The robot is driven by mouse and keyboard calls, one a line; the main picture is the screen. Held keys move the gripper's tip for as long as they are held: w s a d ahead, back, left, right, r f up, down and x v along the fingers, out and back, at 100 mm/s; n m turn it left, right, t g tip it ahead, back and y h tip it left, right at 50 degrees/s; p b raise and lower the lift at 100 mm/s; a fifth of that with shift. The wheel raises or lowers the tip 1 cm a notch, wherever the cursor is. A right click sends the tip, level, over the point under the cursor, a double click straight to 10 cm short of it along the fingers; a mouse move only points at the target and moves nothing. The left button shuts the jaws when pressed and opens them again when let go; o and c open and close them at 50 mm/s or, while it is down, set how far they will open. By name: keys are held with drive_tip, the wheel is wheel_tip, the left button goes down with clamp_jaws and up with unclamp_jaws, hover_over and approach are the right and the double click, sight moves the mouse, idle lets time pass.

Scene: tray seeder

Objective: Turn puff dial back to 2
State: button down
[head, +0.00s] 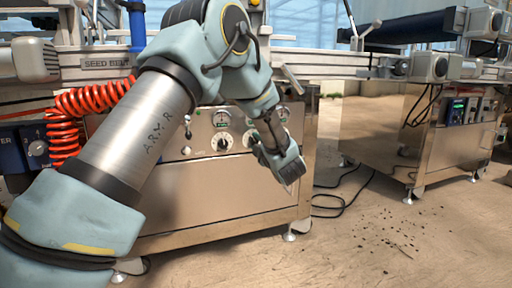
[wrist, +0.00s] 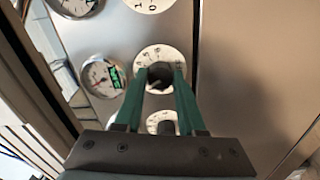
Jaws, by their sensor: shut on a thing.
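My gripper (wrist: 158,82) has its two green fingers on either side of the dark knob (wrist: 160,73) of a round white dial (wrist: 148,55), shut on it. The dial's face has numbers round its rim, but I cannot read which one the knob points to or whether its label says puff. In the head view my gripper (head: 277,158) is against the right part of the steel front panel (head: 190,195); its fingertips and the held dial are mostly hidden. A similar white dial (head: 222,142) shows to its left.
A gauge (wrist: 101,75) sits close beside the held dial, with other dials above and below. Orange coiled hose (head: 65,125) and a blue box with a dial (head: 37,148) are at the left. A black cable (head: 345,200) lies on the floor to the right.

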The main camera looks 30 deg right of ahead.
drive_tip(key=shift+n, duration=0.3)
drive_tip(key=c, duration=0.5)
unclamp_jaws()
drive_tip(key=s+a+p, duration=0.1)
drive_tip(key=s+p, duration=0.2)
drive_tip(key=s, duration=0.7)
drive_tip(key=shift+s+a+p, duration=0.15)
drive_tip(key=shift+s+p, duration=0.2)
drive_tip(key=shift+s, duration=0.05)
